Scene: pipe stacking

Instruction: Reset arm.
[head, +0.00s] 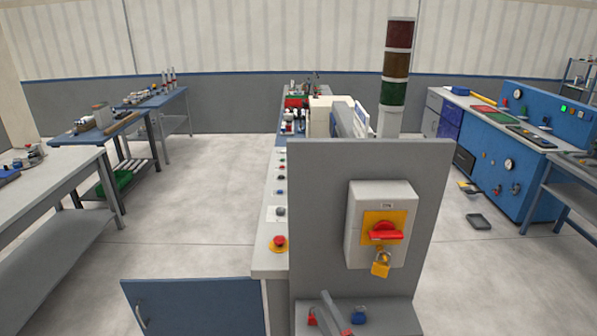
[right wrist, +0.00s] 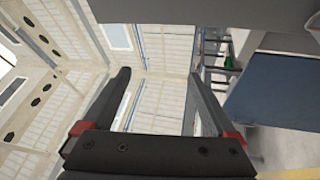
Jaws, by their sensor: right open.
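My right gripper (right wrist: 160,75) shows in the right wrist view. Its two dark fingers stand wide apart with nothing between them. Past the fingers are pale ribbed wall panels and windows, tilted in the picture. In the head view, I cannot make out the right gripper clearly; a short grey bar shows at the bottom edge, and I cannot tell what it belongs to. My left gripper is in neither view. No pipe can be made out.
A grey panel (head: 320,215) with a switch box (head: 355,240) and red handle stands close ahead. A signal tower (head: 397,65) rises behind it. Workbenches stand left; a blue test bench (head: 505,185) stands right. Open floor (head: 200,195) lies between.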

